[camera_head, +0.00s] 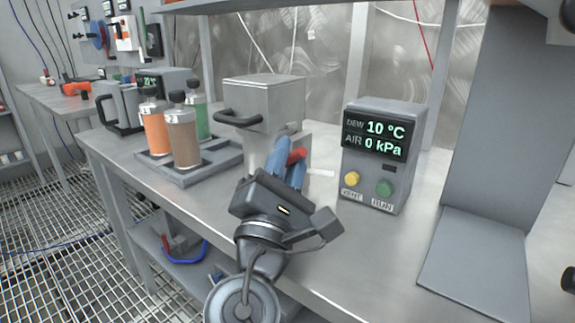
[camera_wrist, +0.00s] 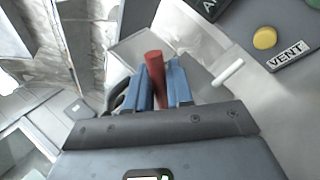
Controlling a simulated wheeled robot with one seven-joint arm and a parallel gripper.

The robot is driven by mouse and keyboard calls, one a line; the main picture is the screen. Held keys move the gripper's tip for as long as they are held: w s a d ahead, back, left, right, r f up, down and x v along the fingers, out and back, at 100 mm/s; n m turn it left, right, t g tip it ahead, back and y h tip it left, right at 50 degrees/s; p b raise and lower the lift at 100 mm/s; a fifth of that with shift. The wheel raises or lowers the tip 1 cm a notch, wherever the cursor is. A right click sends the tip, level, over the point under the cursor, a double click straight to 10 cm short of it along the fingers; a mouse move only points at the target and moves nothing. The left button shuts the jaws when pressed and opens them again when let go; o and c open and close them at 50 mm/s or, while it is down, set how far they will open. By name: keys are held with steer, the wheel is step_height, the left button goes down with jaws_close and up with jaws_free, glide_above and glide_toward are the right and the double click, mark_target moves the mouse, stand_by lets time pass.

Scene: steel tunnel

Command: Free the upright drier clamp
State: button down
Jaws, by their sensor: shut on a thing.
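The upright drier (camera_head: 270,103) is a grey box on the bench, with a lid and a black handle (camera_head: 238,119) on its left side. My gripper (camera_head: 288,160) is in front of it, its blue fingers closed on the red clamp lever (camera_head: 298,155). In the wrist view the red lever (camera_wrist: 154,75) stands up between the two blue fingers (camera_wrist: 162,88). The lever's lower end and its joint are hidden by my gripper. A short white rod (camera_head: 320,173) sticks out to the right of the fingers.
At left a grey tray (camera_head: 225,157) holds orange, brown and green bottles. A grey panel (camera_head: 480,262) lies at far right.

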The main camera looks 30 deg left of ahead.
steer(key=c, duration=1.1)
jaws_free()
steer(key=shift+c, duration=0.2)
steer(key=shift+s+d+f, duration=0.1)
steer(key=shift+s+f, duration=0.1)
steer(key=shift+s, duration=0.05)
steer(key=s+d+p, duration=0.2)
steer(key=s+d, duration=0.2)
steer(key=s, duration=0.8)
steer(key=shift+f, duration=0.1)
